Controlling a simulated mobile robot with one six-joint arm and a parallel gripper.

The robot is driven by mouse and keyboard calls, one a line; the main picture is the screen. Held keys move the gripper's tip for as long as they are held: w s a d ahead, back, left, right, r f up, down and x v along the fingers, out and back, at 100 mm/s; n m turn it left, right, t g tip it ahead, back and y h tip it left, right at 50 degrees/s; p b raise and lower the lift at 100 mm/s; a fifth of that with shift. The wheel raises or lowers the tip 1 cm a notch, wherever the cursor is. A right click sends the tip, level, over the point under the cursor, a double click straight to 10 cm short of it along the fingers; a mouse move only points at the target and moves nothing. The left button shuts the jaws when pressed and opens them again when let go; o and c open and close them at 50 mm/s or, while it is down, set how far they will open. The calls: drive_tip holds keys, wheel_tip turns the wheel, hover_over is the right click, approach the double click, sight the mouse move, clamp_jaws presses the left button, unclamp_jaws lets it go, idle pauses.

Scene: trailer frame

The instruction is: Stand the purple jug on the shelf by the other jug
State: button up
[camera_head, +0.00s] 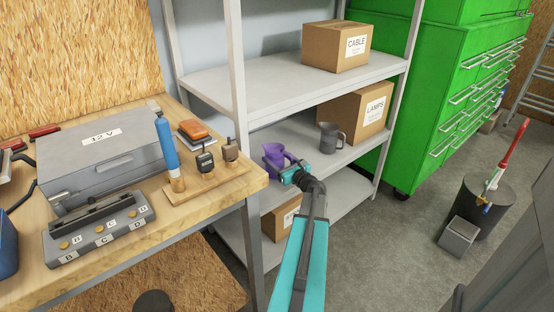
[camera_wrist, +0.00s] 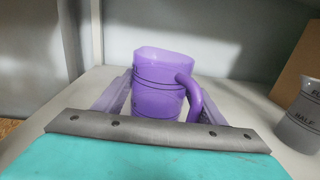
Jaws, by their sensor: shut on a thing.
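The purple jug (camera_head: 276,155) is at the left part of the middle shelf (camera_head: 298,137), near the shelf's front post. In the wrist view the purple jug (camera_wrist: 158,72) looks about upright, with its handle to the right. My gripper (camera_head: 284,168) is shut on it, with one finger on each side in the wrist view (camera_wrist: 160,100). The jug's base is hidden, so I cannot tell whether it touches the shelf. The other jug, grey (camera_head: 329,139), stands upright on the same shelf to the right; part of it shows in the wrist view (camera_wrist: 302,118).
A LAMPS box (camera_head: 352,112) stands behind the grey jug. A CABLE box (camera_head: 333,48) is on the shelf above. Bare shelf lies between the jugs. A front post (camera_head: 239,100) and the workbench (camera_head: 215,205) are close on the left. A box (camera_head: 280,222) sits below.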

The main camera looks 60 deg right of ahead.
drive_tip(key=shift+f, duration=0.15)
drive_tip(key=o, duration=1.1)
drive_tip(key=shift+s+r, duration=0.1)
drive_tip(key=shift+r, duration=0.1)
drive_tip(key=v, duration=1.2)
drive_tip(key=shift+f, duration=0.1)
